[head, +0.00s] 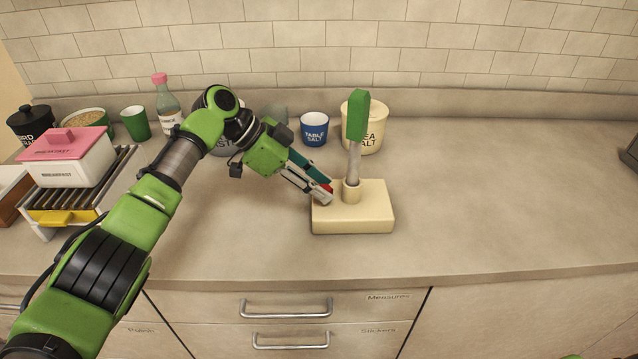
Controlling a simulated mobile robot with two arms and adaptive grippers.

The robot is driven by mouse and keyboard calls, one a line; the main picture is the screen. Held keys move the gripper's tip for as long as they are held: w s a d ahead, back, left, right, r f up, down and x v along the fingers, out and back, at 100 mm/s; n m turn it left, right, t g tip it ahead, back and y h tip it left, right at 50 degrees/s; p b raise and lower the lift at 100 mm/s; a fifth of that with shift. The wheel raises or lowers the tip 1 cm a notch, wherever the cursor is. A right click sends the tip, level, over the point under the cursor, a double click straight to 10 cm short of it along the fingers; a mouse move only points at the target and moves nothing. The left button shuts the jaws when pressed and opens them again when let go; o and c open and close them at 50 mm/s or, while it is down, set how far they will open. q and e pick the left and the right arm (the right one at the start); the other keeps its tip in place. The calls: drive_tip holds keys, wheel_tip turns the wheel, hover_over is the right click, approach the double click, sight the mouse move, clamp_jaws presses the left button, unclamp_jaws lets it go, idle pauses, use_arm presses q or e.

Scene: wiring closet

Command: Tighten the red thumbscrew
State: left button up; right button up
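A cream block (375,211) lies on the counter with a short collar (351,193) on top. A green-handled tool with a grey shaft (357,115) stands upright in the collar. The red thumbscrew (327,187) is at the left of the collar, a small red patch mostly hidden by my fingers. My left gripper (325,189) reaches in from the left, with one finger on each side of the red patch, and looks shut on it. The finger contact is small in view.
Behind stand a blue table salt cup (314,128), a cream sea salt jar (376,130) and a pink-capped bottle (167,105). At left, a pink-lidded box (65,165) sits on a rack (119,168). The counter to the right is clear.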

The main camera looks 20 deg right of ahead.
use_arm(q)
drive_tip(key=v, duration=1.2)
